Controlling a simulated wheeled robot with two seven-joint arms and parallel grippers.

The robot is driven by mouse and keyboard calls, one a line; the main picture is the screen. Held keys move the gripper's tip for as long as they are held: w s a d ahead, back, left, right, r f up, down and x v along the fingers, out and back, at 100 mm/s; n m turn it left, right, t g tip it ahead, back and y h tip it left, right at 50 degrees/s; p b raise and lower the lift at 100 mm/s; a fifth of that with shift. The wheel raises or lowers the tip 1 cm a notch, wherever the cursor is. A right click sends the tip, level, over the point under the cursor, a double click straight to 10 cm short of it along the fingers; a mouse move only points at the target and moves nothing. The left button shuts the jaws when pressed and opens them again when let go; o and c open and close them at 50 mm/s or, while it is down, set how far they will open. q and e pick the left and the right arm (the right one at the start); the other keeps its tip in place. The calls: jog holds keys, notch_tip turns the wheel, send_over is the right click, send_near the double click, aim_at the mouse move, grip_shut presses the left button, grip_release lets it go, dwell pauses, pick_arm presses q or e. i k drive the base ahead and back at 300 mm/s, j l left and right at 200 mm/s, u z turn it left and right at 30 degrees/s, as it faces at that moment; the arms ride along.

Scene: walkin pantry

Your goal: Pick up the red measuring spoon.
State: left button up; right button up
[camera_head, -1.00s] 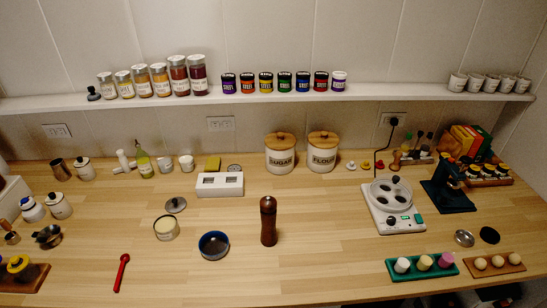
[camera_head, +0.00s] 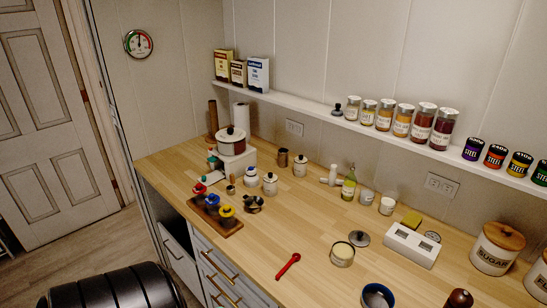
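The red measuring spoon (camera_head: 288,266) lies flat on the wooden counter (camera_head: 240,265), near its front edge in the lower middle of the head view. Its handle runs down to the left and its rounded end points up to the right. Nothing touches it or covers it. Neither of my grippers shows in the head view.
Right of the spoon stand an open tin (camera_head: 342,254), a grey lid (camera_head: 359,239) and a blue bowl (camera_head: 377,296). Left is a wooden board (camera_head: 222,226) with coloured-topped items. Drawers (camera_head: 217,278) are below the counter. Bare counter surrounds the spoon.

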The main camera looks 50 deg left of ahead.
aim_at(296, 256)
jog(key=u, duration=1.4)
